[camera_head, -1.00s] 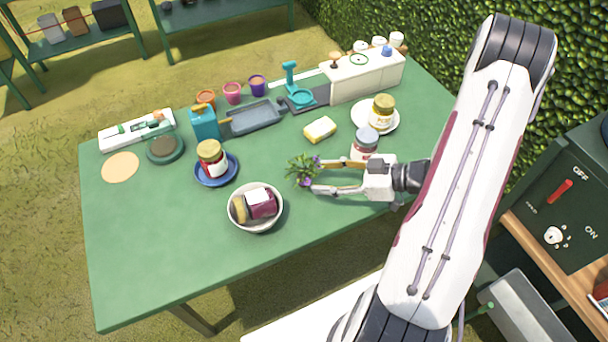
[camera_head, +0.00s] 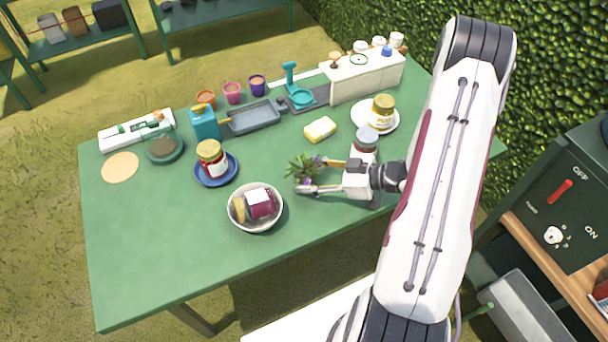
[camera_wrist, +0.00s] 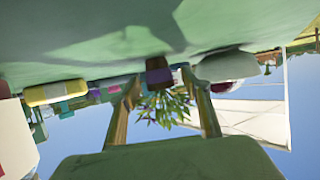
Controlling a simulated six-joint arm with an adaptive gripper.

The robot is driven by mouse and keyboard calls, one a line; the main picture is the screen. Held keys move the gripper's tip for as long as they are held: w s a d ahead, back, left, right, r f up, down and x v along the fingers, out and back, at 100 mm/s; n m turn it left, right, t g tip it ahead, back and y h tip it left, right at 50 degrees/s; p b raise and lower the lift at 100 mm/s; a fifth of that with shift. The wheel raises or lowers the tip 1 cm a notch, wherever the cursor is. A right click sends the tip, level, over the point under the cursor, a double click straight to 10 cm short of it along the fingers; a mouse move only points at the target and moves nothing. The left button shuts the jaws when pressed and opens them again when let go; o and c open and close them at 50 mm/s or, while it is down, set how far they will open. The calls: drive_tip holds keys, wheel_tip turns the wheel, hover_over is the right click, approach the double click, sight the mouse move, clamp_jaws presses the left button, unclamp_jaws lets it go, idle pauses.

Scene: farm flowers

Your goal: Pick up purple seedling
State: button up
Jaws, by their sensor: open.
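The purple seedling (camera_head: 304,168) is a small leafy green plant with purple blooms, near the middle of the green table. My gripper (camera_head: 313,175) is low over the table with its fingers pointing left, open, with the plant at and partly between the fingertips. In the wrist view the seedling's leaves (camera_wrist: 165,106) show between the two fingers (camera_wrist: 166,95), and its dark brown root block (camera_wrist: 158,75) shows just beyond them. The fingers do not appear closed on it. Whether they touch it I cannot tell.
A white bowl (camera_head: 236,224) with several items stands to the front left. A blue plate (camera_head: 203,181) with a jar is to the left. A yellow sponge (camera_head: 320,129) lies behind the plant. A jar with a grey lid (camera_head: 366,139) stands close behind my gripper. The front right table is clear.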

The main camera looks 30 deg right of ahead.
sight(309, 175)
idle(0.3)
drive_tip(key=c, duration=1.1)
drive_tip(key=shift+r, duration=0.15)
drive_tip(key=shift+r, duration=4.85)
